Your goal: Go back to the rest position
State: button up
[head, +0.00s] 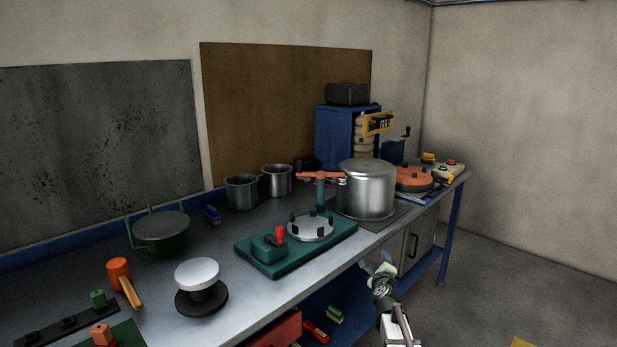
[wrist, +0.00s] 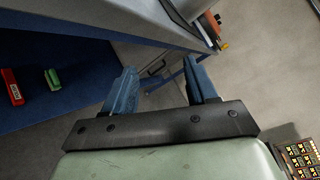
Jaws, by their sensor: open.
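My gripper (head: 377,268) is in front of the bench's front edge, over the floor, below and in front of the large metal pot (head: 366,190). In the wrist view my gripper (wrist: 161,78) shows two blue fingers spread apart with nothing between them. The pot stands upright on a dark plate at the right part of the bench (head: 225,318). My gripper is apart from the pot and touches nothing that I can see.
A green fixture (head: 340,232) with a round metal plate and an orange handle sits mid-bench. Two smaller pots (head: 241,192) (head: 277,181) stand behind. The lower shelf holds a red block (wrist: 12,87) and a green block (wrist: 53,79).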

jog(key=s+a+f+n+g+y, duration=0.25)
jog(key=s+f+n+g, duration=0.2)
jog(key=s+f, duration=0.6)
jog(key=s+a+f+n+g+y, duration=0.1)
jog(key=s+a+f+n+g, duration=0.4)
jog(key=f, duration=0.8)
jog(key=s+a+f+n+g+y, duration=0.1)
jog(key=s+a+f+n+y, duration=0.15)
jog(key=s+f+n, duration=0.65)
jog(key=s+f+n+g+h, duration=0.1)
jog(key=s+f+g, duration=0.3)
jog(key=s, duration=0.6)
jog(key=s+f+n+g, duration=0.1)
jog(key=s+f+g, duration=0.1)
jog(key=s+f, duration=0.6)
jog(key=s+d+n+g+h, duration=0.2)
jog(key=s+n+g, duration=0.3)
jog(key=s, duration=1.8)
jog(key=shift+d+f+g+h, duration=0.25)
jog(key=shift+d+g+h, duration=0.1)
jog(key=shift+g, duration=0.6)
jog(key=shift+n, duration=0.25)
